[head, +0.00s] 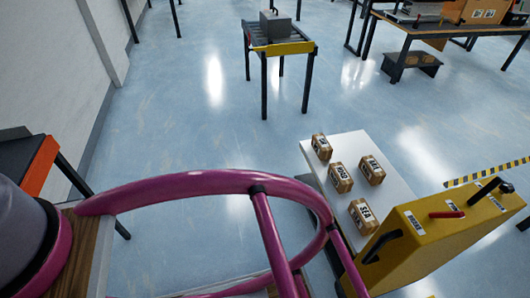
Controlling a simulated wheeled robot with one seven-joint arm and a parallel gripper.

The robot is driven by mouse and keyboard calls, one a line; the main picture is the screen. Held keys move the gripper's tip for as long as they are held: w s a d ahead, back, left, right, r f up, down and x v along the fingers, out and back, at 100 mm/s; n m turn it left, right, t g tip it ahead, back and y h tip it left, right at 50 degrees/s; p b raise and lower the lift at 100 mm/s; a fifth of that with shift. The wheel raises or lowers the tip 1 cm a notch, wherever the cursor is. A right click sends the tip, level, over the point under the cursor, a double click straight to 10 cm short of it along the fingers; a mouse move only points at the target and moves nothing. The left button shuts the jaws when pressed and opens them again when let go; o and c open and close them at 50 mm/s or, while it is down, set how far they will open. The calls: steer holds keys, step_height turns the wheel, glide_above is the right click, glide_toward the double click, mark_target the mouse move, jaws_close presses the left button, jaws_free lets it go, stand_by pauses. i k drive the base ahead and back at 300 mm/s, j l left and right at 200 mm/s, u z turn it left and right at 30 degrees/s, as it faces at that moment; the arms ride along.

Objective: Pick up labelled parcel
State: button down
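Several small brown parcels with white labels stand on a white tabletop right of centre in the head view. The nearest parcel (363,215) has a label that reads "SEA". A parcel (340,177) at the left of the group has a label that seems to read "ROAD". The right parcel (371,169) has a label that may read "AIR". The far parcel (321,146) has a label too small to read. The parcels stand apart from each other. My gripper is not in view.
The white tabletop (398,186) has bare room right of the parcels. A yellow box (430,240) with red and black handles covers its near right corner. A magenta rail (180,186) crosses the foreground. A small roller conveyor (284,47) carries a grey box (275,24). Open floor lies between.

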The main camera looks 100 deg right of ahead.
mark_target(323, 148)
steer(key=l+u, duration=0.15)
steer(key=u, duration=1.7)
steer(key=k+l+u, duration=0.25)
steer(key=u, duration=0.2)
steer(key=k+l+u, duration=0.15)
steer(key=u, duration=0.25)
steer(key=k+u, duration=0.7)
steer(key=u, duration=0.2)
steer(key=k+j+u, duration=0.2)
steer(key=u, duration=0.25)
steer(key=k+j+u, duration=0.1)
steer(key=k+j, duration=0.4)
steer(key=k+j+u, duration=0.1)
steer(key=k+j, duration=0.4)
steer(key=k+j+u, duration=0.1)
steer(key=k+j, duration=0.4)
steer(key=k+j+u, duration=0.15)
steer(key=k+j, duration=0.3)
steer(key=j, duration=0.2)
